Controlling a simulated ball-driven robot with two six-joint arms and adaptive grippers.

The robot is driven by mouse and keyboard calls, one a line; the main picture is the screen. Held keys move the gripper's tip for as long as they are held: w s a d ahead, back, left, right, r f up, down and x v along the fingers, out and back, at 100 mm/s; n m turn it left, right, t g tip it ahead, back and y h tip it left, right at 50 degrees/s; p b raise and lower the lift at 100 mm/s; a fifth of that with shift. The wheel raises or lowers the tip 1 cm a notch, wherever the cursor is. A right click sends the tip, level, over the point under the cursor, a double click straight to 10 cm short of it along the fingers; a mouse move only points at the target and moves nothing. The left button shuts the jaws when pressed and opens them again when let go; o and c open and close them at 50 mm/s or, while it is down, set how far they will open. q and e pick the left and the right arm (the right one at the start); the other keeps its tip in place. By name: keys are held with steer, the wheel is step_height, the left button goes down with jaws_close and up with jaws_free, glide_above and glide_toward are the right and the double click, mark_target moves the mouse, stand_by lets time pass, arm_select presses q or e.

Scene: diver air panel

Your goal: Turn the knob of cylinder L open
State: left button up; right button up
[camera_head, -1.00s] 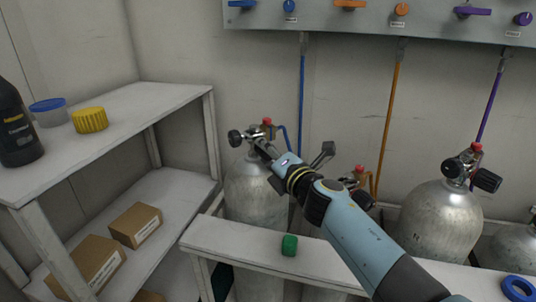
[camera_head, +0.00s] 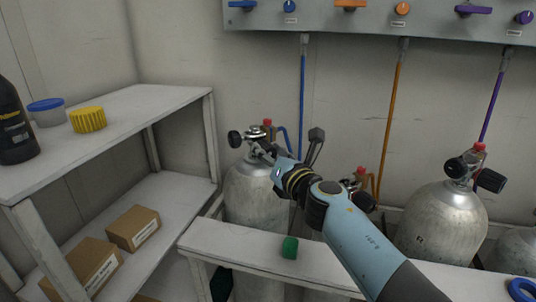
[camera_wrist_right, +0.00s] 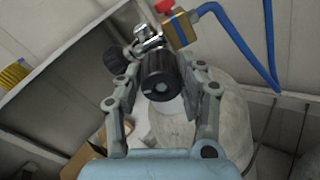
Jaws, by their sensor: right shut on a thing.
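The grey steel cylinder with the blue hose (camera_head: 250,190), the leftmost one, stands behind the white bench. I cannot read any label L on it. Its chrome valve has a black knob on the left (camera_head: 235,138) and a red cap (camera_head: 267,123) on top. My right gripper (camera_head: 264,154) reaches the valve from the front right. In the right wrist view a black ribbed knob (camera_wrist_right: 160,82) sits between the two fingers of my right gripper (camera_wrist_right: 164,76), which is shut on it. In the head view the arm and gripper hide this knob. My left gripper is not in view.
A white shelf (camera_head: 150,100) with a yellow lid (camera_head: 88,119), a tub and boxes stands at the left. The bench (camera_head: 225,238) carries a green block (camera_head: 290,247) and a blue ring (camera_head: 522,289). Further cylinders (camera_head: 440,225) stand right. A valve panel (camera_head: 330,20) is above.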

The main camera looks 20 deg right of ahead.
steer(key=shift+s+f, duration=0.1)
steer(key=shift+f, duration=0.15)
steer(key=o, duration=0.9)
steer(key=shift+o, duration=1.3)
steer(key=shift+r, duration=0.15)
steer(key=s+d, duration=0.1)
steer(key=s, duration=1)
steer(key=shift+s+d, duration=0.4)
